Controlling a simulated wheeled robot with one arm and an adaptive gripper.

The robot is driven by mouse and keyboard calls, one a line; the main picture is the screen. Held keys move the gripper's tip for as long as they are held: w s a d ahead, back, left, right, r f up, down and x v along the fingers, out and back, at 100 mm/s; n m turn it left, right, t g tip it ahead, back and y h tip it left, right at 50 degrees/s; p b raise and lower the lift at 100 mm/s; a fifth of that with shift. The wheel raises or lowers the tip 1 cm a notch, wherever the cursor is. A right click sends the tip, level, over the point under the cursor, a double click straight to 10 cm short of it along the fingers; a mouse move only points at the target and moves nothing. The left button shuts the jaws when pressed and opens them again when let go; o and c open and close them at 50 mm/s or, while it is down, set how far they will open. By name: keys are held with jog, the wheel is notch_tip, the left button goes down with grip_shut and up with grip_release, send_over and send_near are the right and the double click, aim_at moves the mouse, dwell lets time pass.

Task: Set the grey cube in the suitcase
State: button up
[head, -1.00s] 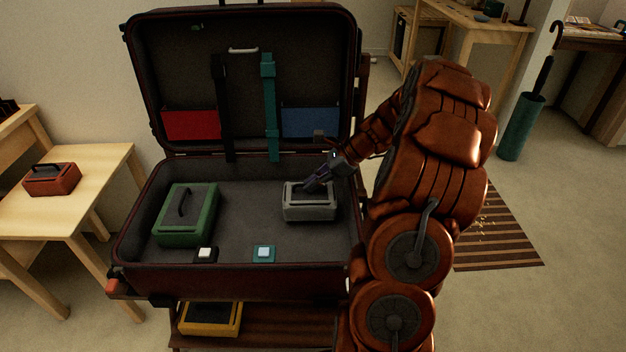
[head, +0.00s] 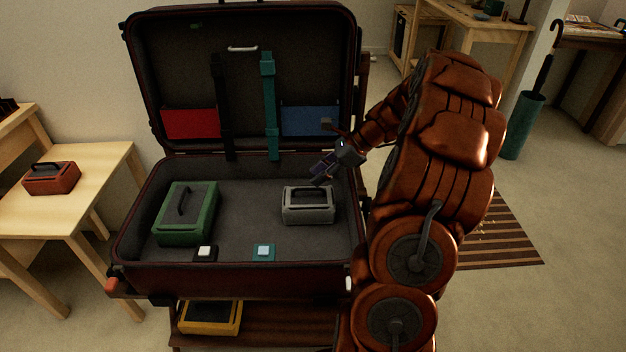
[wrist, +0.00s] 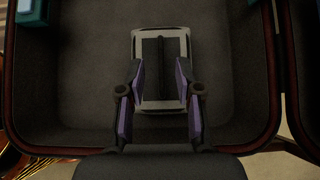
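The grey cube shows in the head view as a grey box with a dark handle (head: 308,207). It rests upright on the floor of the open suitcase (head: 235,277), in the right part. It also shows in the wrist view (wrist: 147,45), beyond and between my fingers. My gripper (head: 322,170) is above the grey box, apart from it in the head view. In the wrist view my gripper (wrist: 158,80) has its two purple-padded fingers spread wide, with nothing held between them.
A green box (head: 187,222) stands in the suitcase's left part. A white-topped button (head: 205,251) and a teal one (head: 263,251) sit near the front. A red box (head: 52,178) is on the wooden table at left. A yellow box (head: 210,317) lies on the shelf below.

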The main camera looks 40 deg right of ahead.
jog(key=p+v, duration=0.1)
jog(key=v, duration=0.8)
jog(key=shift+r, duration=0.2)
jog(key=s+a+r+n+g+h, duration=0.1)
jog(key=s+a+n+g, duration=0.35)
jog(key=a, duration=0.75)
jog(key=s+a+n+g, duration=0.1)
jog(key=a+n, duration=0.6)
jog(key=a, duration=0.5)
jog(key=s+a+f+n+g+h, duration=0.1)
jog(key=s+a+n+h, duration=0.2)
jog(key=s+n, duration=0.4)
jog(key=s+a+f+n+g+h, duration=0.1)
jog(key=s+a+f+n+h, duration=0.1)
jog(key=s+n, duration=0.5)
jog(key=s+a+h, duration=0.1)
jog(key=s+a, duration=0.1)
jog(key=s, duration=0.2)
jog(key=shift+s+a+g, duration=0.25)
jog(key=shift+a+g, duration=0.05)
jog(key=shift+g, duration=0.05)
